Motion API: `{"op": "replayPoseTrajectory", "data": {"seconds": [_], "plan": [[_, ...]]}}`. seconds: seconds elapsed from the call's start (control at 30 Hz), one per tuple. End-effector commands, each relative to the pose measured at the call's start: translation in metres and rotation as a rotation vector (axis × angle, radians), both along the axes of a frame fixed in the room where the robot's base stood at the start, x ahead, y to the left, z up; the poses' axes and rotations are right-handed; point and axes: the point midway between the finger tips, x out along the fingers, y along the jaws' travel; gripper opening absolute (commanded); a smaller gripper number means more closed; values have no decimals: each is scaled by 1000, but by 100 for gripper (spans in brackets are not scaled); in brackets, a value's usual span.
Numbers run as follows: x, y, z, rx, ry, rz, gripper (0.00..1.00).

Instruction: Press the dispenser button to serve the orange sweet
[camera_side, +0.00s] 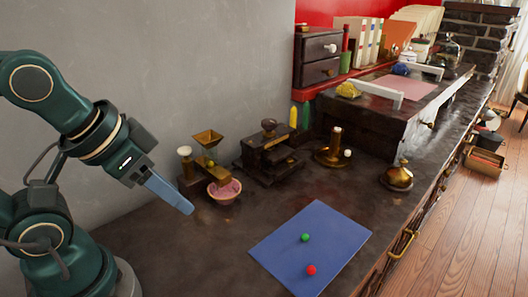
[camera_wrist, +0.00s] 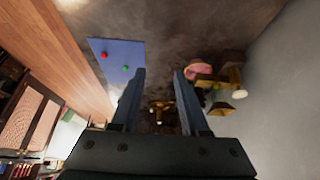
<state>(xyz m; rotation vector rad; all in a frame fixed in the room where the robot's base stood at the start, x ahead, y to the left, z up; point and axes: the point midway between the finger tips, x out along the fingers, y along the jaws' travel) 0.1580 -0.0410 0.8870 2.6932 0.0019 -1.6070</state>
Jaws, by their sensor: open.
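The dispenser (camera_side: 191,186) stands by the wall, with a brass funnel (camera_side: 208,138) on it and a post topped by a cream knob (camera_side: 184,151). I cannot tell for certain which part is the button. A pink bowl (camera_side: 225,192) sits at its front. In the wrist view, the funnel (camera_wrist: 221,108), the knob (camera_wrist: 238,92) and the bowl (camera_wrist: 198,69) show at the right. My gripper (camera_side: 186,207) is open and empty, in front and to the left of the dispenser, apart from it. Its two fingers (camera_wrist: 160,74) also show in the wrist view. I see no orange sweet.
A blue mat (camera_side: 287,259) bears a green ball (camera_side: 305,237) and a red ball (camera_side: 311,270). A dark grinder-like box (camera_side: 268,160), a brass candle holder (camera_side: 331,154) and a brass bell (camera_side: 398,177) stand to the right. The counter's left front is clear.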

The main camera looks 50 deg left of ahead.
Motion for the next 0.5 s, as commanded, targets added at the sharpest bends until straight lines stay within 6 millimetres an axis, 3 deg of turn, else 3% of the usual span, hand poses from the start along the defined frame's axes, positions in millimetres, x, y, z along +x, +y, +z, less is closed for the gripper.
{"op": "replayPoseTrajectory", "data": {"seconds": [0.2,0.23,0.33,0.43,0.5], "plan": [[0,0,0,2,2,-2,45],[0,0,0,3,2,-3,37],[-1,0,-1,-4,5,10,0],[-7,0,-1,-32,39,66,0],[-6,1,11,-61,41,126,0]]}}
